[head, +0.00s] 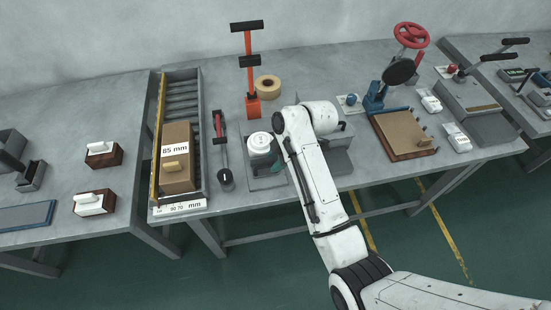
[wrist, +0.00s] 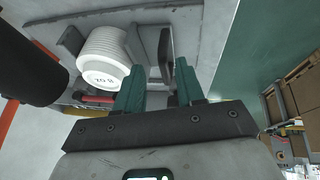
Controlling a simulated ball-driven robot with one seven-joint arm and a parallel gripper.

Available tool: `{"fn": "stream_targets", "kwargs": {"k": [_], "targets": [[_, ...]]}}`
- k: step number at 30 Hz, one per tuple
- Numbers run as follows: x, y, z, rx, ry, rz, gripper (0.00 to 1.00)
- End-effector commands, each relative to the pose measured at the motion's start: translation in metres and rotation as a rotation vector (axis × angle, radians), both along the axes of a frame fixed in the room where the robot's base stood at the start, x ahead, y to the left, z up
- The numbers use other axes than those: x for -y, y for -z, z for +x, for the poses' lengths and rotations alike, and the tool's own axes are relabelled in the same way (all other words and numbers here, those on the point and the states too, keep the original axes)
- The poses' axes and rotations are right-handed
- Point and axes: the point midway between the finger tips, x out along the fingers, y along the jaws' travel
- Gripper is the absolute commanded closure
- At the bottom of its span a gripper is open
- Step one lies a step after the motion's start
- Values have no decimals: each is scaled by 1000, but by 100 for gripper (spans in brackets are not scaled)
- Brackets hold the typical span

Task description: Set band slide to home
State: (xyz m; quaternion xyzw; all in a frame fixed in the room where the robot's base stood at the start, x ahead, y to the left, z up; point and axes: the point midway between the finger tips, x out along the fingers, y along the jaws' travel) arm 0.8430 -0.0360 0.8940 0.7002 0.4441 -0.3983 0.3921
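No part is labelled as the band slide, so I cannot tell for sure which one it is. A grey fixture (head: 266,181) on the table holds a stack of white ribbed cups (head: 259,144); the cup stack (wrist: 105,57) also shows in the wrist view, left of my gripper. My gripper (wrist: 160,85) has teal fingers, apart with a gap between them. A dark upright plate (wrist: 166,50) stands beyond the fingertips, by the right finger; contact is unclear. In the head view my arm hides much of the fixture and most of the gripper.
Left of the fixture are a lever with a red part (head: 218,140) and a roller tray (head: 203,100) with an 85 mm box (head: 177,165). An orange stand (head: 252,100) is behind. A brown board (head: 400,130) lies right. The table front edge is close.

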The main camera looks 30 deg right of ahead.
Motion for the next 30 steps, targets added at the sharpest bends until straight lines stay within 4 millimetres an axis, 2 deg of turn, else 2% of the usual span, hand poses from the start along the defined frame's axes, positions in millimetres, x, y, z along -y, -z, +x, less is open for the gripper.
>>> {"fn": "stream_targets", "kwargs": {"k": [9, 15, 21, 30], "targets": [[19, -52, -16, 6, 4, -1, 62], [28, -79, -24, 4, 2, -1, 62], [31, -90, -28, 2, 1, 0, 62], [31, -90, -28, 1, 2, 0, 62]]}}
